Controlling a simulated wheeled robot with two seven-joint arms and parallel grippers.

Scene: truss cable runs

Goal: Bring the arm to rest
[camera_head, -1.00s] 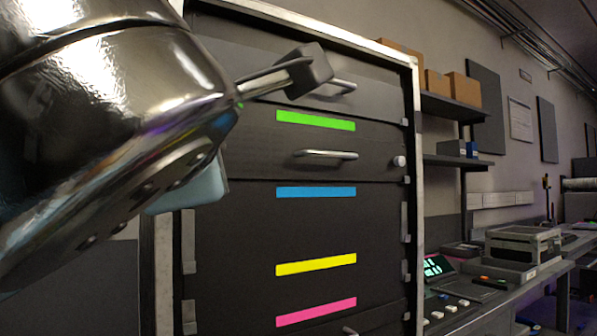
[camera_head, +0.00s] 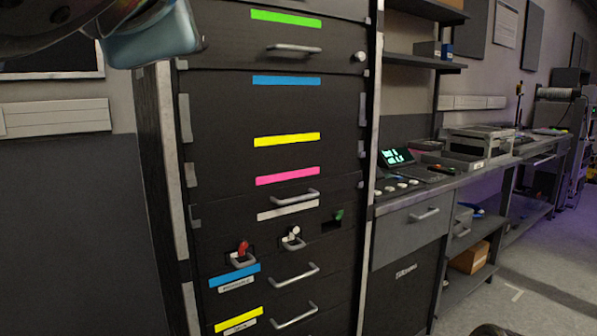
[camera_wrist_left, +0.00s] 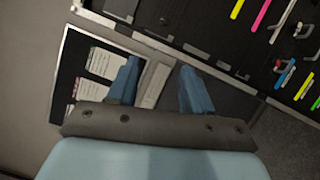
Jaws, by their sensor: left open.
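My left arm comes in at the top left of the head view, and only part of it shows there; its fingertips are out of that picture. In the left wrist view my left gripper (camera_wrist_left: 158,88) is open, with two blue fingers apart and nothing between them. Behind the fingers are a wall and a framed board (camera_wrist_left: 85,80) with papers. The black rack cabinet (camera_head: 300,110) stands in the middle of the head view, apart from the gripper. My right gripper is not seen.
The cabinet has drawers with handles (camera_head: 295,48) and coloured strips, plus red, white and green plugs (camera_head: 243,247) lower down. A workbench (camera_head: 410,215) with a small screen (camera_head: 398,156) and a case stands to the right. Floor (camera_head: 530,290) is clear at the lower right.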

